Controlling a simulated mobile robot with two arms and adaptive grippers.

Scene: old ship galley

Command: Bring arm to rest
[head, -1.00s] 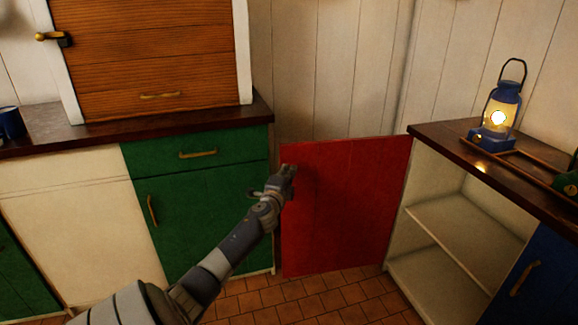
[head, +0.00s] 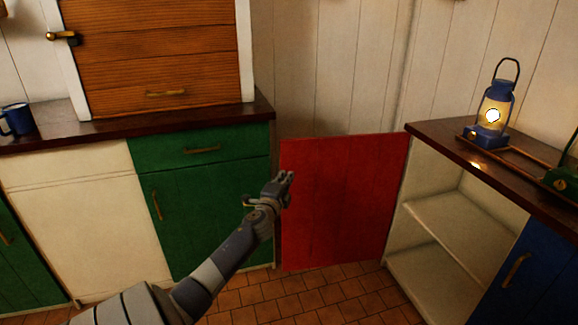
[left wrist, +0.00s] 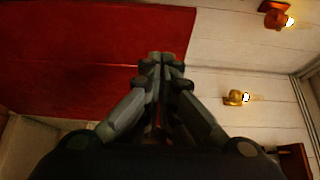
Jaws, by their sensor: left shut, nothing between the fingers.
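My left gripper (head: 285,178) is in front of the left part of the open red cabinet door (head: 345,205) in the head view. In the left wrist view its fingers (left wrist: 162,58) are together, with nothing between them. The red door (left wrist: 80,60) fills the upper left of that view. I cannot tell whether the fingertips touch the door. My right gripper is not in view.
The open cabinet with empty shelves (head: 455,225) stands at the right, with a lit lantern (head: 491,115) on its counter. A green cabinet (head: 210,220) and a blue mug (head: 18,119) are at the left. Tiled floor (head: 300,295) shows below the door.

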